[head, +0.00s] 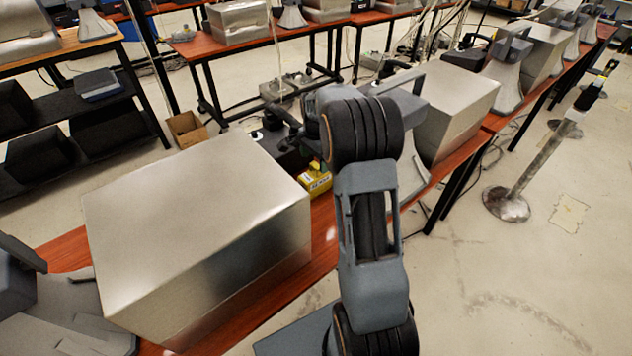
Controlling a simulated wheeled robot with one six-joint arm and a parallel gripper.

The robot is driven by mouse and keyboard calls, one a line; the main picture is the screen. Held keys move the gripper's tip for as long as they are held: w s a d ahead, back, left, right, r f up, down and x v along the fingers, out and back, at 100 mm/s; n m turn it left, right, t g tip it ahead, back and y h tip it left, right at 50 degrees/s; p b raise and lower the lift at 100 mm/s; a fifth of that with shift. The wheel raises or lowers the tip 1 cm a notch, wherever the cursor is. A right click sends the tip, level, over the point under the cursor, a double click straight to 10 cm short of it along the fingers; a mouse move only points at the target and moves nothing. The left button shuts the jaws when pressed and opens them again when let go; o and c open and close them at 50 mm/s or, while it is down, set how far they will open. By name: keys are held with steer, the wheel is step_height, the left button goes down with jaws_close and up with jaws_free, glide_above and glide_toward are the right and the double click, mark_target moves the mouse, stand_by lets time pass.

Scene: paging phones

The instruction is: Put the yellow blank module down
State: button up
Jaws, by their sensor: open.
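The yellow blank module (316,181) is small and boxy, with dark lettering on its side. It sits on the red-brown table (325,222), just beyond the right corner of the large metal box. My gripper (294,150) is dark and partly hidden behind my own arm. It is open, close to the module at its upper left. I cannot tell whether the fingers touch the module. My arm hides the area to the right of the module.
A large brushed-metal box (195,235) fills the near table. Another metal box (455,105) stands farther right on it. Pale grey stands (508,75) line the table beyond. A metal post (540,160) rises from the floor at right, where the floor is mostly clear.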

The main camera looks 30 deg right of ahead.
mark_target(316, 164)
steer(key=shift+f, duration=2.75)
steer(key=shift+c, duration=0.3)
steer(key=shift+d, duration=0.1)
steer(key=c, duration=1.1)
steer(key=shift+o, duration=0.2)
steer(key=shift+r, duration=0.1)
